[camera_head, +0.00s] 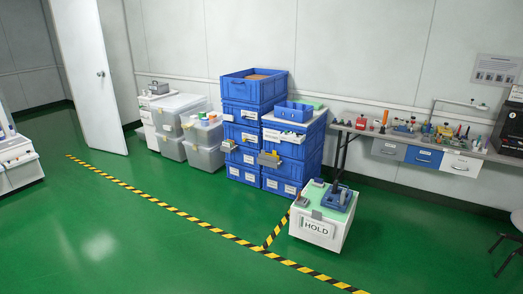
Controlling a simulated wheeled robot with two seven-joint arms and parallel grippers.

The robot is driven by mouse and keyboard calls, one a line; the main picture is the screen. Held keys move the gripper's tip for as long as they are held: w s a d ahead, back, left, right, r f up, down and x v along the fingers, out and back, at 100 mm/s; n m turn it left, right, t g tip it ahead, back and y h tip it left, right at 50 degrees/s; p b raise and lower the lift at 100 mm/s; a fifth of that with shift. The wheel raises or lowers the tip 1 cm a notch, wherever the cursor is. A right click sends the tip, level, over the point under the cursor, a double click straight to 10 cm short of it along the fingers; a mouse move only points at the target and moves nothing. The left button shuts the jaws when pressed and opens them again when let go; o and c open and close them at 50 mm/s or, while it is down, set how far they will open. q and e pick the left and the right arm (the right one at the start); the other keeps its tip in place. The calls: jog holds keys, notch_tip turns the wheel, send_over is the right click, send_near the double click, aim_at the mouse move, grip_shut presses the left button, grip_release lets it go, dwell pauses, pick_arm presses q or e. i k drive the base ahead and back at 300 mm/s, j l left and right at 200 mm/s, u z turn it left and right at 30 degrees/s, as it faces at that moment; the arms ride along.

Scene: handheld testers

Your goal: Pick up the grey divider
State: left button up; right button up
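I cannot tell for certain which thing is the grey divider. A small flat grey piece (268,159) shows at the front of the stacked blue crates. Another small grey piece (316,214) is at the front edge of the white HOLD box (318,230). A further small grey item (318,182) lies on that box's green top, beside a blue holder (338,197). All are too small to make out well. Neither of my grippers is in view.
Blue crates (240,117) stand stacked against the wall, with grey lidded bins (205,157) to their left. A bench (410,137) with many small items runs along the right wall. Black-yellow floor tape (185,214) crosses the open green floor. A stool (507,238) stands far right.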

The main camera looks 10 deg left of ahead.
aim_at(263, 156)
jog(key=i+u, duration=0.1)
jog(key=i, duration=0.8)
jog(key=i+u, duration=0.1)
jog(key=i, duration=0.8)
jog(key=i+u, duration=0.15)
jog(key=i, duration=0.7)
jog(key=l, duration=0.1)
